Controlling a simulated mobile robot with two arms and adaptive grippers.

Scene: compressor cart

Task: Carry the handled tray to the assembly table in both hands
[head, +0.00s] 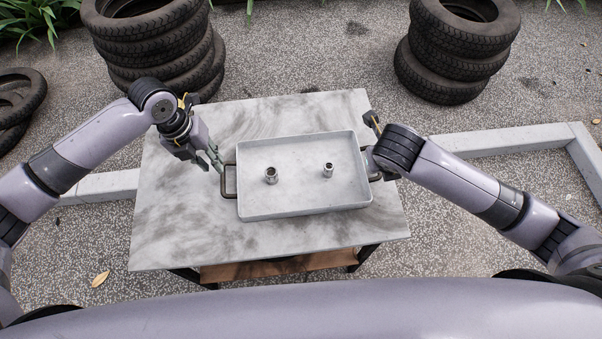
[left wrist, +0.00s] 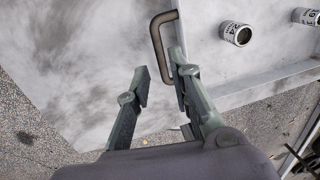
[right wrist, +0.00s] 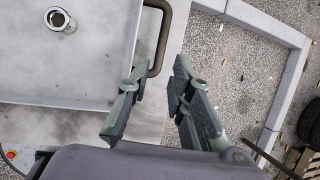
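A pale rectangular tray (head: 300,205) with dark bar handles sits on a marble-topped table (head: 185,225). Two metal cylindrical fittings stand in it, one left (head: 271,175) and one right (head: 328,169). My left gripper (head: 219,160) is open beside the left handle (head: 230,181). In the left wrist view its fingers (left wrist: 158,65) are apart, with that handle (left wrist: 158,42) between and beyond their tips. My right gripper is partly hidden by its wrist in the head view. In the right wrist view its open fingers (right wrist: 160,62) are on either side of the right handle (right wrist: 160,45); contact is unclear.
Tire stacks stand behind the table at left (head: 160,45) and right (head: 455,50). A low pale kerb (head: 500,143) runs at the right and also shows at the left. A brown lower shelf (head: 275,267) is under the tabletop. Bare tabletop surrounds the tray.

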